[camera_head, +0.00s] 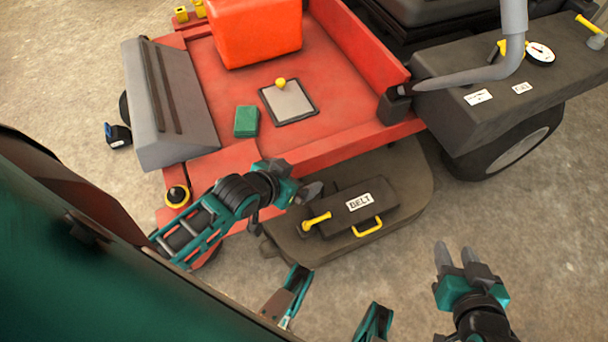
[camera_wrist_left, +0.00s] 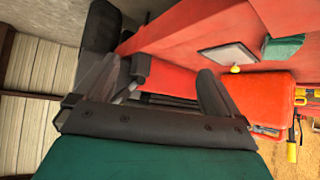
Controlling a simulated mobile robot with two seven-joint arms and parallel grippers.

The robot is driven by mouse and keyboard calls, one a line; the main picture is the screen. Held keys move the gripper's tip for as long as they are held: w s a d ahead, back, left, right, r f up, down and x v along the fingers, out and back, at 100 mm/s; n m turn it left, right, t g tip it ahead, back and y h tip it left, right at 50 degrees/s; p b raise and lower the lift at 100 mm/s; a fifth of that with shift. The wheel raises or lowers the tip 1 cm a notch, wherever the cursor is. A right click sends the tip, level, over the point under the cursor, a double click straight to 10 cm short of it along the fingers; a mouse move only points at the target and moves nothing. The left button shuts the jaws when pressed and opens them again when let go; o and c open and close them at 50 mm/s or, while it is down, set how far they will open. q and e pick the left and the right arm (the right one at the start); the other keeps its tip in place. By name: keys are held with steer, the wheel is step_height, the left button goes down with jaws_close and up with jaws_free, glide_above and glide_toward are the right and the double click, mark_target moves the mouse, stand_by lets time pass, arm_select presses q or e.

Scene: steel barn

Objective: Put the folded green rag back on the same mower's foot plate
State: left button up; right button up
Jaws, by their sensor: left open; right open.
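The folded green rag (camera_head: 246,121) lies flat on the mower's red foot plate (camera_head: 222,92), between the grey sloped footrest and a grey pad. The left wrist view also shows the rag (camera_wrist_left: 284,47) at upper right. My left gripper (camera_head: 312,190) is open and empty, just off the near edge of the foot plate, above the dark mower deck. Its fingers in the left wrist view (camera_wrist_left: 155,90) have nothing between them. My right gripper (camera_head: 456,255) is open and empty over the concrete floor, right of the deck.
An orange-red box (camera_head: 257,36) stands behind the rag. The grey pad (camera_head: 289,102) bears a yellow knob. A black belt case (camera_head: 358,208) with a yellow handle lies on the deck. A grey control lever (camera_head: 478,74) stands at right. A yellow-ringed black button (camera_head: 177,195) is at left.

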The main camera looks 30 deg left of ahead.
arm_select(q)
steer(key=s+d+r+t+h, duration=0.1)
steer(key=s+d+r, duration=0.3)
steer(key=r, duration=0.1)
steer(key=shift+d+r+m, duration=0.15)
steer(key=shift+d+m, duration=0.1)
steer(key=shift+m, duration=0.15)
steer(key=s+a+r+y+p, duration=0.1)
steer(key=a+r+p, duration=0.2)
steer(key=r+p, duration=0.4)
steer(key=p, duration=0.5)
steer(key=shift+s+r, duration=0.25)
steer(key=shift+r, duration=0.15)
arm_select(e)
steer(key=s+d+r, duration=0.1)
steer(key=d+r, duration=0.2)
steer(key=r, duration=0.5)
steer(key=shift+s+h, duration=0.25)
steer(key=shift+h, duration=0.15)
arm_select(q)
steer(key=shift+s+d, duration=0.1)
steer(key=shift+s, duration=0.1)
arm_select(e)
steer(key=shift+s+a, duration=0.1)
steer(key=shift+s, duration=0.05)
